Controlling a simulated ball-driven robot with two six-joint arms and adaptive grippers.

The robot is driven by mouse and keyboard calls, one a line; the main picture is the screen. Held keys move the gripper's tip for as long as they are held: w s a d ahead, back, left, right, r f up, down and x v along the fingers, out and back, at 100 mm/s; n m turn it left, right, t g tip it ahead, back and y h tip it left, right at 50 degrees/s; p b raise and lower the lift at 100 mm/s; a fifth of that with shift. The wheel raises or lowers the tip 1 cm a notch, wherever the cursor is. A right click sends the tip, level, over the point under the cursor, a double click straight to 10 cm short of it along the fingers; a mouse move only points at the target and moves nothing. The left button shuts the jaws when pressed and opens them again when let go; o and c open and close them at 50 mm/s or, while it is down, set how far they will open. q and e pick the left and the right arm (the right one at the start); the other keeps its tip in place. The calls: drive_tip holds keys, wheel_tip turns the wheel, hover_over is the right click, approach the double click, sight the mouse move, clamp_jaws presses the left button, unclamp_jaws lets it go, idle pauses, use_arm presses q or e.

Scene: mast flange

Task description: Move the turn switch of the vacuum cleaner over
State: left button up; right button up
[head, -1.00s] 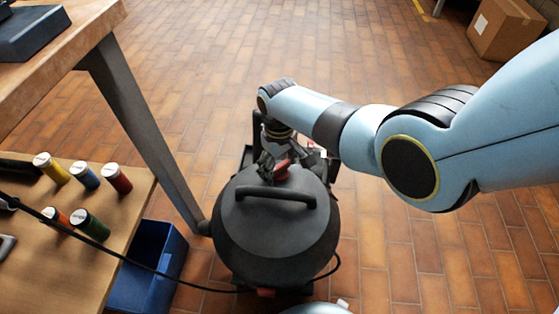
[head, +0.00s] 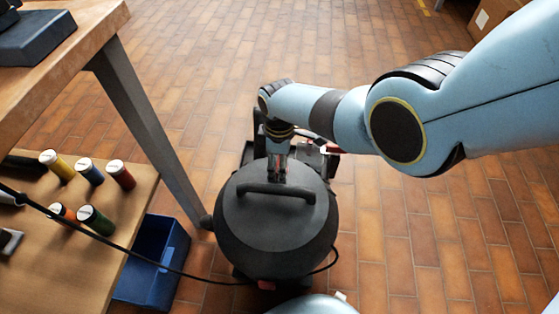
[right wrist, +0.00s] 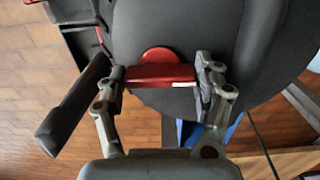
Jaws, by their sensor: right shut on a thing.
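The vacuum cleaner (head: 262,235) is a round dark-grey drum with a black bar handle (head: 265,189) on its lid, standing on the floor. Its red turn switch (right wrist: 158,75) shows in the right wrist view as a red bar with a rounded red part behind it. My right gripper (right wrist: 161,78) is shut on the switch, one fingertip at each end of the bar. In the head view the right gripper (head: 278,167) points down behind the lid handle and mostly hides the switch. My left gripper is not in view.
A wooden workbench (head: 60,55) with a grey leg stands at the left. Several coloured cylinders (head: 92,172) stand on its lower shelf. A blue bin (head: 152,255) is on the floor beside the cleaner. A black cable crosses in front. Tiled floor (head: 430,240) is free at the right.

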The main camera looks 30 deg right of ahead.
idle(0.5)
drive_tip(key=o, duration=1.2)
drive_tip(key=shift+r, duration=4.1)
